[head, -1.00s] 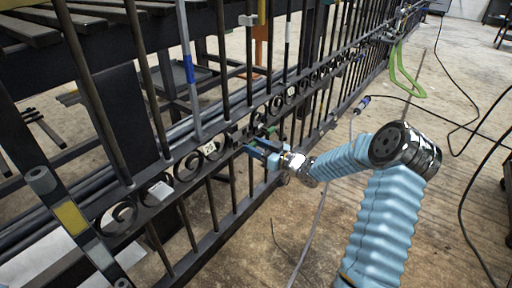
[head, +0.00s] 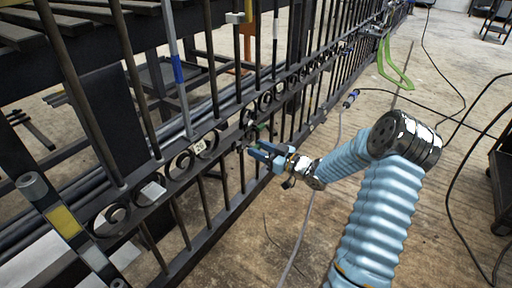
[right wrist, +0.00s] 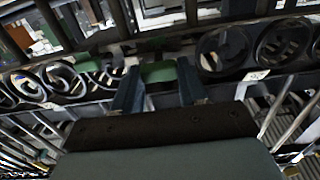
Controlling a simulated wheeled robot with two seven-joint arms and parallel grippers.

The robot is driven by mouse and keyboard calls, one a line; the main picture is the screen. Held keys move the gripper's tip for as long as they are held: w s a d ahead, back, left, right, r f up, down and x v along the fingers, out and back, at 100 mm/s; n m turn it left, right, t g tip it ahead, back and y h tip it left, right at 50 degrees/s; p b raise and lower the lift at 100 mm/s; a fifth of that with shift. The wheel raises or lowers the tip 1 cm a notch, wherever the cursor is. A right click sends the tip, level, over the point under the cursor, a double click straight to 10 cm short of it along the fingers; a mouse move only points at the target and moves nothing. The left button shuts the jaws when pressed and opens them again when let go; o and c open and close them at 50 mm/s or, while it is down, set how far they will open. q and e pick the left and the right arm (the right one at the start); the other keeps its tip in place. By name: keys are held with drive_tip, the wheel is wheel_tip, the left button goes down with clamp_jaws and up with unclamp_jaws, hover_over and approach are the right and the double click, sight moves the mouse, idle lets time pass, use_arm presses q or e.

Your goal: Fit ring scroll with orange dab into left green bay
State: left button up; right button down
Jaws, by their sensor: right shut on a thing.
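My right gripper (head: 254,152) is at the front of the dark gate (head: 180,165), beside its band of scrolls. It is shut on a dark piece (head: 241,147), apparently the ring scroll. The piece is mostly hidden and no orange dab shows. A small green mark (head: 262,127) on the band lies just beyond the fingertips. In the right wrist view the two blue-grey fingers (right wrist: 158,88) point at the band, with a green patch (right wrist: 160,72) between them. I cannot tell whether the held piece touches the gate. My left gripper is not in view.
Round scrolls (head: 180,165) and a white number tag (head: 200,147) sit along the band left of my gripper. Upright bars surround the gap. A cable and a screwdriver-like tool (head: 351,98) are beyond my arm.

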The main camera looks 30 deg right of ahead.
drive_tip(key=c, duration=0.6)
unclamp_jaws()
drive_tip(key=p+v, duration=0.1)
drive_tip(key=v, duration=1.3)
drive_tip(key=shift+p, duration=0.4)
drive_tip(key=shift+w, duration=0.1)
